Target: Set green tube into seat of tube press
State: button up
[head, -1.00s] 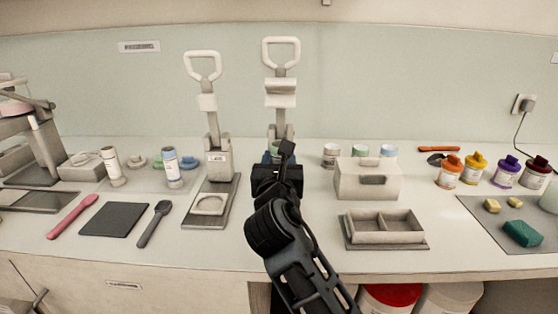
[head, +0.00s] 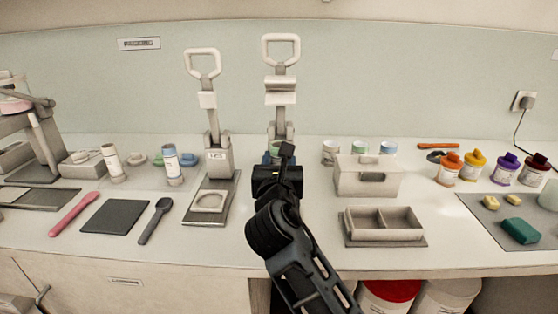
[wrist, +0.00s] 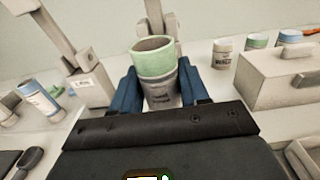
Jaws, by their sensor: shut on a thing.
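The green tube (wrist: 156,68) is upright between the two blue fingers of my gripper (wrist: 160,95) in the wrist view. It has an open green top and a grey labelled band below. My gripper is shut on it. In the head view my gripper (head: 277,160) is at the foot of the right-hand lever press (head: 281,92), and my arm hides the tube and most of that press's base. In the wrist view a grey press column (wrist: 160,25) rises just behind the tube. I cannot tell whether the tube's bottom touches a seat.
Another lever press (head: 217,160) with a round recess stands close on the left. A beige box (head: 367,179) and a divided tray (head: 384,224) are on the right. Several small tubs (head: 360,151) stand behind the box. A dark mat (head: 115,218) lies at left.

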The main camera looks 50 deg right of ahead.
jog(key=shift+f, duration=0.65)
jog(key=shift+f+b, duration=0.35)
jog(key=shift+b, duration=0.05)
jog(key=shift+f, duration=0.3)
jog(key=shift+f, duration=0.35)
jog(key=shift+f+b, duration=0.4)
jog(key=shift+f+p, duration=0.25)
jog(key=shift+p, duration=0.05)
dwell(0.6)
jog(key=o, duration=1.1)
jog(key=shift+o, duration=0.2)
